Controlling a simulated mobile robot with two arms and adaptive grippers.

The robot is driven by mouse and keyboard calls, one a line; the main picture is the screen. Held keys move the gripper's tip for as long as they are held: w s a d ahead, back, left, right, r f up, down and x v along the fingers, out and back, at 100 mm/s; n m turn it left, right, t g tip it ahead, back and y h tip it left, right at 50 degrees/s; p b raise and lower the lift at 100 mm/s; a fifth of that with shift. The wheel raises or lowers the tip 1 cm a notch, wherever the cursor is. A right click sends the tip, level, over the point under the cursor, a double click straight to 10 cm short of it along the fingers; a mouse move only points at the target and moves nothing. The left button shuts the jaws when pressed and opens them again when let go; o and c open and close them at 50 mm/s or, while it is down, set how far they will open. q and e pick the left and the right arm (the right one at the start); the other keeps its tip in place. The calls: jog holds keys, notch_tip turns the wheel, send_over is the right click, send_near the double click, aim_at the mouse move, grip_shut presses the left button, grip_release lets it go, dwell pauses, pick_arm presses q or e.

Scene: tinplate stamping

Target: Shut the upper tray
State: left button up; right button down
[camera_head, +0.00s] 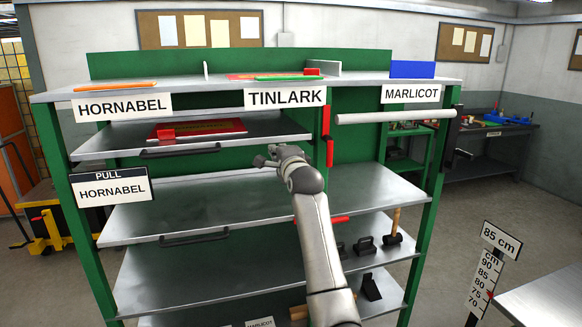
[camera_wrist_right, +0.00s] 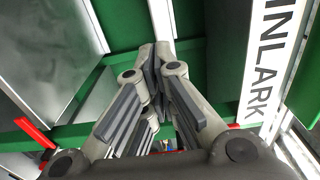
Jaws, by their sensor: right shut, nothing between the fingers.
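The upper tray (camera_head: 260,128) is a grey metal sheet under the HORNABEL label, on the left of the green rack. A black handle (camera_head: 180,151) runs along its front edge, and a red plate with a small red block (camera_head: 200,129) lies on it. The tray appears drawn forward from the rack; how far I cannot tell. My right gripper (camera_head: 268,157) is in front of the rack, near the tray's right front part, apart from the handle. In the right wrist view its fingers (camera_wrist_right: 157,58) are together, with nothing between them. My left gripper is not in view.
A lower tray (camera_head: 150,222) with its own black handle sits below. A red upright latch (camera_head: 328,135) stands right of the upper tray, under the TINLARK label (camera_head: 286,97). A pale horizontal bar (camera_head: 395,116) crosses the right side. Tools including a mallet (camera_head: 394,228) are on a lower shelf.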

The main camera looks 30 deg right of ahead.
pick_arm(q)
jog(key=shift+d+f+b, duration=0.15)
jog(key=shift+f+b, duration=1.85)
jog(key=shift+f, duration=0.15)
pick_arm(e)
jog(key=v, duration=0.8)
jog(key=shift+s, duration=0.4)
